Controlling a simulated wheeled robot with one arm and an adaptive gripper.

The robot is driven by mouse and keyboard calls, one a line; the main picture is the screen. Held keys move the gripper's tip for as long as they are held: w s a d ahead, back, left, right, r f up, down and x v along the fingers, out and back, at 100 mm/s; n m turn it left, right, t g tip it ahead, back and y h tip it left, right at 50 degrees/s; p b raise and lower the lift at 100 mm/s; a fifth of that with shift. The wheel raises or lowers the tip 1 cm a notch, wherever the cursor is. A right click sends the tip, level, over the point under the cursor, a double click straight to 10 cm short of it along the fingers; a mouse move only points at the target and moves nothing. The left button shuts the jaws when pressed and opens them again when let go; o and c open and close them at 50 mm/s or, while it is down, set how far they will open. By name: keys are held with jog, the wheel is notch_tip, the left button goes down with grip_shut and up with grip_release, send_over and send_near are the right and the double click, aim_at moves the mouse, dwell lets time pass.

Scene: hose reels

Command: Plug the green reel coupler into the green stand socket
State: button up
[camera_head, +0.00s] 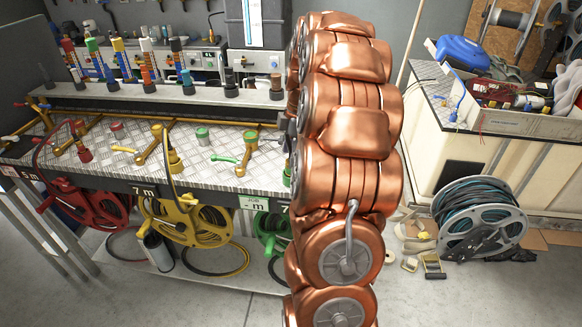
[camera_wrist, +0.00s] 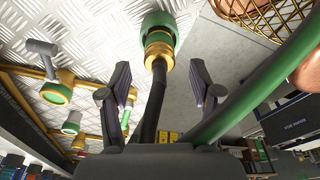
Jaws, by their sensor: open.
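The green reel coupler (camera_wrist: 158,42), a green ring with a brass collar on a dark hose, shows at the top middle of the wrist view, against the chequered plate. My gripper (camera_wrist: 160,78) is open; its fingers stand apart on either side of the hose, and I see no contact. In the wrist view a green-ringed fitting (camera_wrist: 56,93) sits on brass piping at the left. In the head view a green-topped fitting (camera_head: 203,135) and a brass valve with a green lever (camera_head: 238,158) stand on the bench. I cannot tell which is the socket. My arm hides the gripper and coupler there.
Red (camera_head: 92,205), yellow (camera_head: 190,220) and partly hidden green (camera_head: 272,228) reels hang under the bench. A yellow coupler (camera_head: 172,157) with its hose stands left of the green fittings. Brass piping crosses the plate.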

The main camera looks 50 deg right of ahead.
jog(key=shift+a+f, duration=0.15)
jog(key=shift+f, duration=1.05)
grip_shut()
